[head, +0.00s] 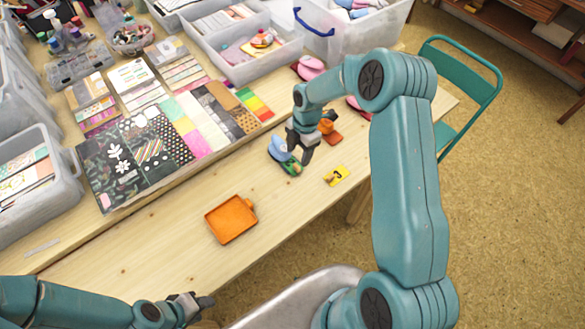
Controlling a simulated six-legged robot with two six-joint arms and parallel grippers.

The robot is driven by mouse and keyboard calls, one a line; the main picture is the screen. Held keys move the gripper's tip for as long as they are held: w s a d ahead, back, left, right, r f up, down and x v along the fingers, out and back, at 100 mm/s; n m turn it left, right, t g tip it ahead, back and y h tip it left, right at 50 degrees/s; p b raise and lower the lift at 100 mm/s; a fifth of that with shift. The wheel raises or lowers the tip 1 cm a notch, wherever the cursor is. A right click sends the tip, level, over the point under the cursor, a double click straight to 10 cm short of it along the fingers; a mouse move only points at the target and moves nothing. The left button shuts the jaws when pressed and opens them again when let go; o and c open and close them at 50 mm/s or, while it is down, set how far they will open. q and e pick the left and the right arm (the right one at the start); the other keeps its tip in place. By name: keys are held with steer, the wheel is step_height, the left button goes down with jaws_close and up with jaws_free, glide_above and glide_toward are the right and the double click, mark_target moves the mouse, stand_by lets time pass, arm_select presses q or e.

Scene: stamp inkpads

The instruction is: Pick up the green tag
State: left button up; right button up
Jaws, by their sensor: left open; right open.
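A small green piece (292,169), probably the green tag, lies near the right part of the table, at the base of a rounded blue object (279,150). My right gripper (299,149) is open and points down just above and beside these two. Its fingers hide part of them, and I cannot tell whether they touch. My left gripper (196,303) is open and empty at the lower left, near the table's front edge, far from the green piece.
A yellow tag (337,176) lies near the front edge. An orange tray (231,219) lies to the left. An orange-red object (329,130) stands right of my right gripper. Patterned papers (160,135) and plastic bins (235,62) fill the back. Bare wood surrounds the tray.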

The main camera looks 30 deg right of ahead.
mark_target(296, 166)
steer(key=shift+s+f, duration=0.25)
steer(key=shift+f, duration=0.1)
steer(key=f+b, duration=0.1)
steer(key=f, duration=0.1)
steer(key=a+f+b, duration=0.1)
steer(key=f, duration=0.1)
steer(key=shift+f, duration=0.4)
steer(key=shift+s+r, duration=0.1)
steer(key=shift+r, duration=0.05)
steer(key=c, duration=1)
steer(key=shift+o, duration=0.2)
